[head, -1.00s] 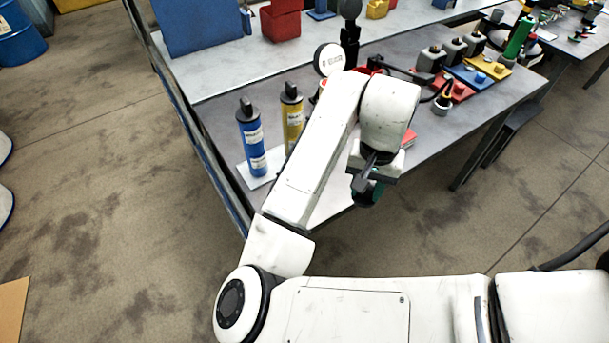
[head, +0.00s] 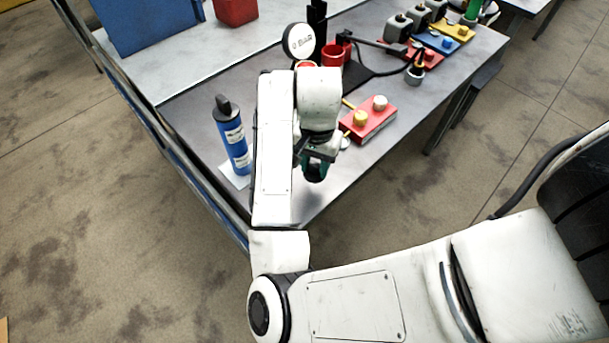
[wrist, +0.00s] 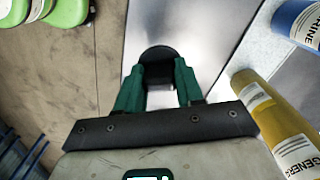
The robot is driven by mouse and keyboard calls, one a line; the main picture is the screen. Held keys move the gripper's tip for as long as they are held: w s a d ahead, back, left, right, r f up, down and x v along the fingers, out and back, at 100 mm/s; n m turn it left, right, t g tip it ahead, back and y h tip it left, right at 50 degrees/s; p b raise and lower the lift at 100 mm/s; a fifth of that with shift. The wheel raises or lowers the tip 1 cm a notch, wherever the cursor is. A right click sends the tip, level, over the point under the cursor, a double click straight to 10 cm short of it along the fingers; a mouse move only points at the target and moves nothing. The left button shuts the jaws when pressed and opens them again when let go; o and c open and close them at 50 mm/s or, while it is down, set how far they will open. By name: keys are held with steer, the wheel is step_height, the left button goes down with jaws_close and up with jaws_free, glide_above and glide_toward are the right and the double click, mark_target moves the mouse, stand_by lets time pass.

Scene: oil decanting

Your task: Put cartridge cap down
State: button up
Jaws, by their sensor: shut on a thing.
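My gripper (head: 316,168) hangs over the front part of the grey table in the head view. In the wrist view its two green fingers (wrist: 158,84) are shut on a black round cap (wrist: 157,56), which shows between and beyond the fingertips. The table surface (wrist: 180,30) lies below the cap; I cannot tell the gap. A blue cartridge (head: 233,135) with a black top stands upright left of my arm. A yellow cartridge (wrist: 275,118) shows to the right in the wrist view, near the blue cartridge (wrist: 298,22). My arm hides the yellow one in the head view.
A red block (head: 368,122) with a yellow and a white knob sits right of my gripper. Bare tabletop lies around my gripper near the front edge.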

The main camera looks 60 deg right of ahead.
mark_target(308, 167)
steer(key=shift+w+f, duration=0.95)
steer(key=shift+f, duration=0.25)
steer(key=f, duration=0.2)
steer(key=shift+w+f, duration=0.35)
steer(key=shift+f, duration=0.55)
steer(key=o, duration=1)
steer(key=shift+f, duration=0.1)
